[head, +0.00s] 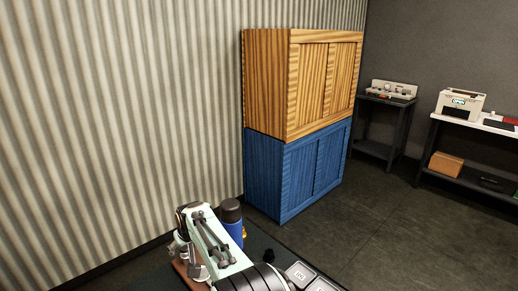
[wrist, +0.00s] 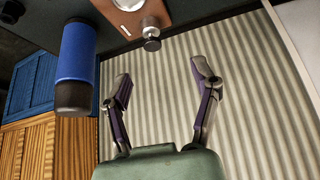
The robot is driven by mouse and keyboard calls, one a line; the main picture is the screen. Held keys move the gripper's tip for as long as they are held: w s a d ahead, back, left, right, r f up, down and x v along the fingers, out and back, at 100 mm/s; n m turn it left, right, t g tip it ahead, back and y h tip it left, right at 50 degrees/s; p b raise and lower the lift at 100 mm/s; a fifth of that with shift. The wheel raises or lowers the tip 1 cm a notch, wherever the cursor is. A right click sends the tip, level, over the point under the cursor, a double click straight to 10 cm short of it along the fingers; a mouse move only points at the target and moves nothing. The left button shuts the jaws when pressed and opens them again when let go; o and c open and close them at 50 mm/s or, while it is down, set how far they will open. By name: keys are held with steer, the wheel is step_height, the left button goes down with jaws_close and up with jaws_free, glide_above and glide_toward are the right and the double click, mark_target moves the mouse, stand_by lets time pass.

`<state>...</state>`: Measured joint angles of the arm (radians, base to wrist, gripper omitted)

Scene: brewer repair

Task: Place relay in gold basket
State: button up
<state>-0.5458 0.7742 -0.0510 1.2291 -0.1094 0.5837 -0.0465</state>
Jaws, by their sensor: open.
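I cannot make out a relay or a gold basket in either view. My gripper (wrist: 163,78) is open, with its two fingers spread wide and nothing between them. In the head view my arm reaches over the dark table at the bottom, beside a blue bottle with a dark cap (head: 231,213). The bottle also shows left of the fingers in the wrist view (wrist: 76,52). My arm hides part of the tabletop.
A brown board with metal fittings (wrist: 165,12) lies near my gripper. A wood-and-blue cabinet (head: 290,85) stands behind the table, by the corrugated wall (head: 120,110). At right, a bench (head: 437,133) holds a white machine (head: 460,104), with an orange-brown box (head: 446,164) below.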

steer(key=s+d+r+m+t+h, duration=0.1)
steer(key=s+d+r+m+t, duration=0.2)
steer(key=d+r, duration=1.35)
steer(key=s+d+m+g+h, duration=0.1)
steer(key=s+d+m, duration=0.1)
steer(key=s+d, duration=0.7)
steer(key=s+d+f+g, duration=0.1)
steer(key=s+f, duration=0.3)
steer(key=s, duration=0.4)
steer(key=s+d+f+g, duration=0.1)
steer(key=s+f+g, duration=0.3)
steer(key=s, duration=0.5)
steer(key=s+d+f+m+g+h, duration=0.1)
steer(key=s+f+g, duration=0.1)
steer(key=s, duration=0.6)
steer(key=shift+s+f, duration=0.15)
steer(key=shift+f, duration=0.75)
